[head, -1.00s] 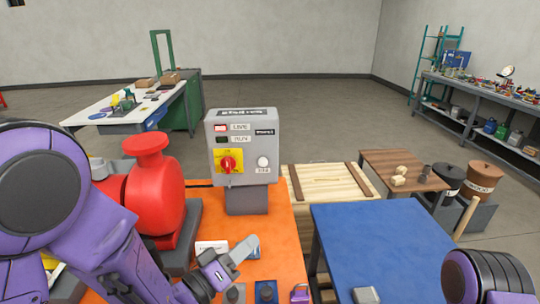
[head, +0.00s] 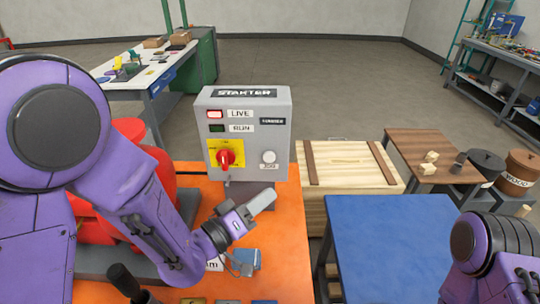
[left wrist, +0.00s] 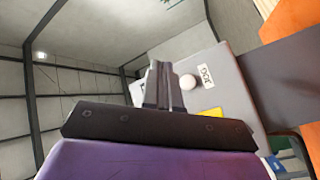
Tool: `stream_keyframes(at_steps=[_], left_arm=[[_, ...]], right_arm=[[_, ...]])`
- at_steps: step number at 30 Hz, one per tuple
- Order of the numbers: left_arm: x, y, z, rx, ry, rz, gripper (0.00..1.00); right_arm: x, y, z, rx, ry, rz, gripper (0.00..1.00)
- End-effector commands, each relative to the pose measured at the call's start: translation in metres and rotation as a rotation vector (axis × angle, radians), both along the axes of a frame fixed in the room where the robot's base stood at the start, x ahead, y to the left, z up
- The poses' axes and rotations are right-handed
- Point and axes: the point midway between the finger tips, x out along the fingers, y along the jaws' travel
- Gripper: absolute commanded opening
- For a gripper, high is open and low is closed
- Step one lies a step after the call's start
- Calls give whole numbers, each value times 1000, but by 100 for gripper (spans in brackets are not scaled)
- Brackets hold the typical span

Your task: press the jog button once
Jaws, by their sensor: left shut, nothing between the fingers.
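The jog button (head: 268,157) is a round white button at the lower right of the grey starter box (head: 284,120), above a JOG label. In the left wrist view the button (left wrist: 188,82) shows just right of my fingertips. My left gripper (head: 266,197) is shut and empty. In the head view it appears just below the button, in front of the box's lower part, pointing up and right. I see a gap between the fingers and the button in the head view. In the left wrist view my left gripper (left wrist: 158,68) points toward the box face. My right gripper is out of view.
A red rotary switch (head: 227,157) on a yellow plate sits left of the button. The LIVE lamp (head: 215,114) is red; the RUN lamp (head: 216,128) is dark. The orange bench (head: 285,230) carries the box. A wooden crate (head: 345,180) and a blue table (head: 390,240) stand right.

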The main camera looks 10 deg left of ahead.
Motion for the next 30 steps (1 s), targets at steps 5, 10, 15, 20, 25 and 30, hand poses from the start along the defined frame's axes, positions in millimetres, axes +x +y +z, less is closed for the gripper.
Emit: stream_keyframes(at_steps=[5,10,15,20,25,30], left_arm=[[10,2,-2,0,4,2,0],[31,7,-1,2,3,4,0],[56,12,-1,2,2,5,0],[76,17,-1,-1,3,5,0],[88,19,-2,-1,3,6,0],[91,20,-2,0,4,5,0]], right_arm=[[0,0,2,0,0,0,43],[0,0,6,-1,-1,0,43],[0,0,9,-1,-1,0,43],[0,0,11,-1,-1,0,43],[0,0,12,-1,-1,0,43],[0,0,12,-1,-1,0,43]])
